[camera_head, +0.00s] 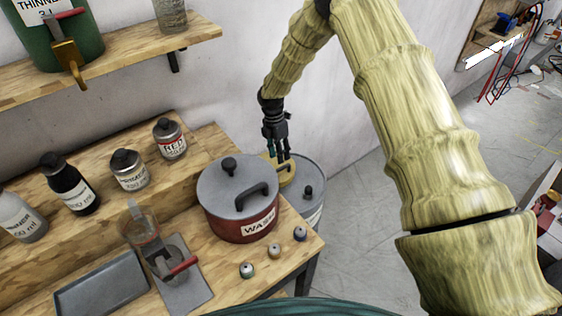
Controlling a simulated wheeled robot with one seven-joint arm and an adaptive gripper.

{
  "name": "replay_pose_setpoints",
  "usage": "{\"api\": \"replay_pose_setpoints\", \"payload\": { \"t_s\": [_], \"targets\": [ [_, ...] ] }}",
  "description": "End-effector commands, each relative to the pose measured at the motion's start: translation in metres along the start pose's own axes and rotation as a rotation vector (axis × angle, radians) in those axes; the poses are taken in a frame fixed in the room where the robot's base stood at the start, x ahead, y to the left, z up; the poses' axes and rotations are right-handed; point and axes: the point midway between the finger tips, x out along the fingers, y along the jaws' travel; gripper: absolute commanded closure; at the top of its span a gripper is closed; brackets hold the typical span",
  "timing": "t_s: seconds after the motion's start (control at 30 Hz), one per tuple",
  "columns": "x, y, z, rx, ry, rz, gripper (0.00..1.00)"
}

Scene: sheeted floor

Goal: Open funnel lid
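A yellow round piece that looks like the funnel with its lid (287,174) sits on top of a grey drum (311,174) behind the table's right end. A small handle shows on it. My gripper (280,157) points down right above it, with its dark fingers at or just over its far side. I cannot tell whether they touch it. Too little shows to tell how far apart the fingers are. The lid looks closed, but its left part is hidden behind the red pot.
A red pot labelled WASH (247,227) with a grey lid stands close to the drum. Three small capped items (274,251) lie before it. The wall is behind; floor is open right.

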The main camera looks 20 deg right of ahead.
Motion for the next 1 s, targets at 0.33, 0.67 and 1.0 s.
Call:
{"api": "replay_pose_setpoints", "payload": {
  "t_s": [0.33, 0.67, 1.0],
  "targets": [
    [0.039, 0.000, 0.000, 0.000, -0.001, 0.000, 0.66],
    [0.050, 0.000, 0.000, 0.000, -0.001, 0.002, 0.66],
    [0.050, 0.000, 0.000, 0.000, -0.001, 0.002, 0.99]
  ]
}}
